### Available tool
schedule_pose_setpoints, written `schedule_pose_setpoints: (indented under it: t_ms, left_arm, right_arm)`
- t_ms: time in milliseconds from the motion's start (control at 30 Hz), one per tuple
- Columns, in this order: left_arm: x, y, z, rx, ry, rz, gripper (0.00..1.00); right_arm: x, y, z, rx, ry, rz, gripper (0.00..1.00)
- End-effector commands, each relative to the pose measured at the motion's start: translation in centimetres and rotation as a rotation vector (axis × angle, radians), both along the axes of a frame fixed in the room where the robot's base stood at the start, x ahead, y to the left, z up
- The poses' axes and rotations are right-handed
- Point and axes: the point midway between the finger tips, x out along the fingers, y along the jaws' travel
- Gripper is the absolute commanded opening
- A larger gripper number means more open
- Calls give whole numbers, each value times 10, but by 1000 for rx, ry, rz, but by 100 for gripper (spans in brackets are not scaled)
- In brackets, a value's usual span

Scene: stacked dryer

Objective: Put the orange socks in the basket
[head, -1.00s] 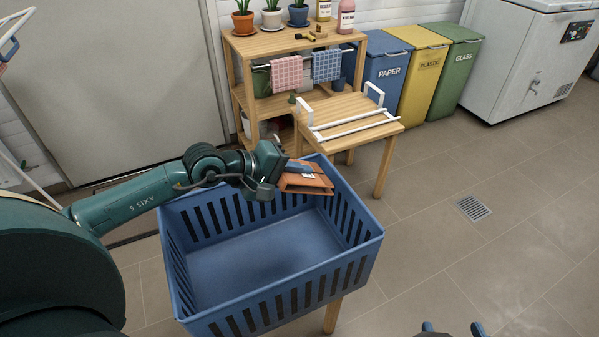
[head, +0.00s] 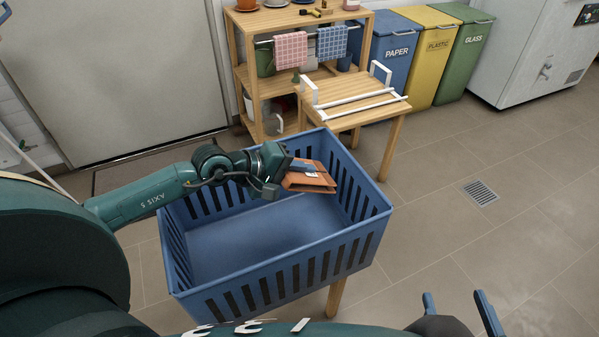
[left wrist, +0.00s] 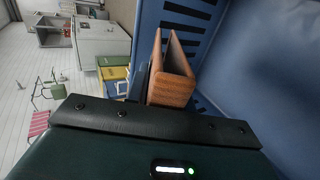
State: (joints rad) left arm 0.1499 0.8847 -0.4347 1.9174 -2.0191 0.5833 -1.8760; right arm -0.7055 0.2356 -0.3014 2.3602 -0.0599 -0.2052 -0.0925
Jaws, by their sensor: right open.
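The orange socks (head: 310,179), a folded orange-brown bundle, are held in my left gripper (head: 300,167) over the back right part of the blue basket (head: 270,290). The left gripper's blue fingers are shut on them. In the left wrist view the socks (left wrist: 172,78) stick out past the gripper, beside the basket's slotted blue wall (left wrist: 258,60). The basket's visible floor is empty. My right gripper (head: 457,308) is open and empty at the bottom edge of the head view, to the right of the basket.
A wooden table with a white rack (head: 350,98) and a wooden shelf (head: 246,75) with hanging cloths stand behind the basket. Blue, yellow and green bins (head: 430,55) are at the back. The tiled floor (head: 440,220) to the right is clear, apart from a drain grate (head: 480,193).

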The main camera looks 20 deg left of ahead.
Motion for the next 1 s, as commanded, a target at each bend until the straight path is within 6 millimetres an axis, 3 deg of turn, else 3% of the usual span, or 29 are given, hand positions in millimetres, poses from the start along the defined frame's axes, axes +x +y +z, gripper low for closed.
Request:
schedule_pose_setpoints:
  t_ms: [300,667,1000]
  left_arm:
    - [0,0,0,-1,-1,0,49]
    - [-6,6,5,3,-1,1,49]
    - [-47,41,34,8,4,-1,49]
  right_arm:
    - [0,0,0,1,1,0,61]
    - [0,-1,1,-1,8,-1,61]
    - [-2,-2,1,-5,61,-8,61]
